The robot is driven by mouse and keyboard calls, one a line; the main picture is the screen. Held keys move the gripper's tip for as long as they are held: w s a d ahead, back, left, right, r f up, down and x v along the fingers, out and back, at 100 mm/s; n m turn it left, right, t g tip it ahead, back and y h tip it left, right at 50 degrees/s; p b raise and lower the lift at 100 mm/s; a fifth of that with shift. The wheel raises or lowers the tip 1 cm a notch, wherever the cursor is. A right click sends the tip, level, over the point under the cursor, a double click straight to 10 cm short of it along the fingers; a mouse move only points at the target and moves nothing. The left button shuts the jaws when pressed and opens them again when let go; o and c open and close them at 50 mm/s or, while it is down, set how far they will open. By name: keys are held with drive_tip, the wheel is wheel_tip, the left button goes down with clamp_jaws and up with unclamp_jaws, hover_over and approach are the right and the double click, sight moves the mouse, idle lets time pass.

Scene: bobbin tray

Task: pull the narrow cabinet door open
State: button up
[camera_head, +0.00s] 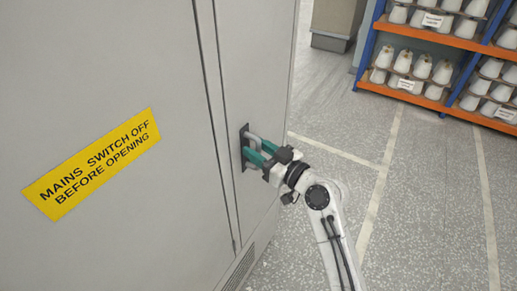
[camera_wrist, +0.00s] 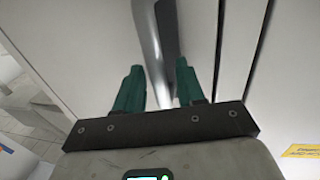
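The narrow cabinet door (camera_head: 257,60) is a plain grey panel right of a vertical seam in the head view. It looks closed against the cabinet. Its handle (camera_head: 252,140) is a grey bar on a dark plate near the seam. My gripper (camera_head: 260,152) reaches it from the right, its green fingers at the handle. In the wrist view the silver handle bar (camera_wrist: 154,45) runs between the two fingertips (camera_wrist: 160,66). The fingers are apart, with a gap showing beside the bar. The far side of the handle is partly hidden by the fingers.
A wide grey panel with a yellow warning sign (camera_head: 92,163) lies left of the seam. Orange and blue shelving (camera_head: 440,37) with white bobbins stands at the back right. The speckled floor (camera_head: 420,200) with pale lines is clear right of the cabinet.

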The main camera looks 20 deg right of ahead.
clamp_jaws()
drive_tip(key=shift+f, duration=0.1)
idle(0.4)
